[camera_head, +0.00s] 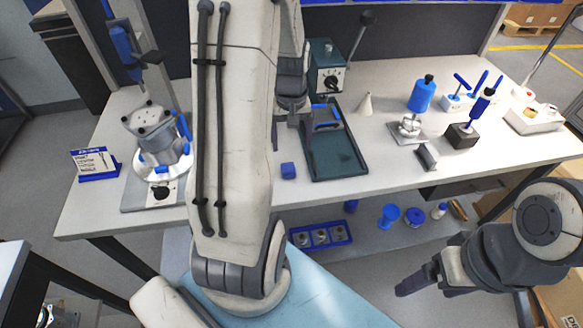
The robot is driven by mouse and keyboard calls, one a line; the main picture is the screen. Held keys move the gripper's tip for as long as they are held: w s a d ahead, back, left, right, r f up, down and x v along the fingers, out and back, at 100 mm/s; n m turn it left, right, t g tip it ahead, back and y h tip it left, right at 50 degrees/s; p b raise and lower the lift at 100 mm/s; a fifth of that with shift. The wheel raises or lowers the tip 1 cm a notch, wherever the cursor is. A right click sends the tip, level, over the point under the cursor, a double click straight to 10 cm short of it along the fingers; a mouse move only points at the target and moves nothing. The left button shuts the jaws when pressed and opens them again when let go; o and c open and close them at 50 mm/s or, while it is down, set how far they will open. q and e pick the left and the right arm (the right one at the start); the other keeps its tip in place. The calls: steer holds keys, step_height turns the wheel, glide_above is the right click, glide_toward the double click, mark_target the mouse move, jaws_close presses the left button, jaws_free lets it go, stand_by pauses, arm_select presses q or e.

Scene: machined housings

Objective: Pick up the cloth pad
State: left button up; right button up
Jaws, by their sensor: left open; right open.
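A small blue block-shaped item (288,170), which may be the cloth pad, lies on the white workbench (375,183) left of the dark green tray; its material is too small to tell. My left gripper (290,140) is open, with its fingers pointing down, just behind this item in the picture and beside the tray. Its own arm hides part of the bench. My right gripper (420,284) is open and empty in front of the bench, far from the item.
The dark green tray (345,166) holds a blue-handled part (326,117). A green machine with a lever (327,72) stands behind. A round fixture (160,150) is at left. A blue bottle (422,93), a white cone (365,104) and several tools are at right. A lower shelf holds a blue bin (340,241).

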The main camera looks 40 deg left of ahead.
arm_select(q)
glide_above(288, 167)
steer(key=shift+n, duration=0.3)
step_height(288, 167, down, 5)
steer(key=shift+s+f, duration=0.15)
steer(key=shift+f, duration=0.05)
steer(key=shift+f+p, duration=0.65)
steer(key=shift+f, duration=2.15)
jaws_close()
steer(key=shift+r, duration=0.15)
steer(key=shift+w+r, duration=0.2)
steer(key=shift+r, duration=0.4)
step_height(288, 167, up, 3)
steer(key=shift+f+b, duration=0.15)
steer(key=shift+b, duration=0.25)
steer(key=d+r+b, duration=0.1)
steer(key=d+r, duration=0.6)
steer(key=d, duration=0.4)
steer(key=shift+d, duration=0.4)
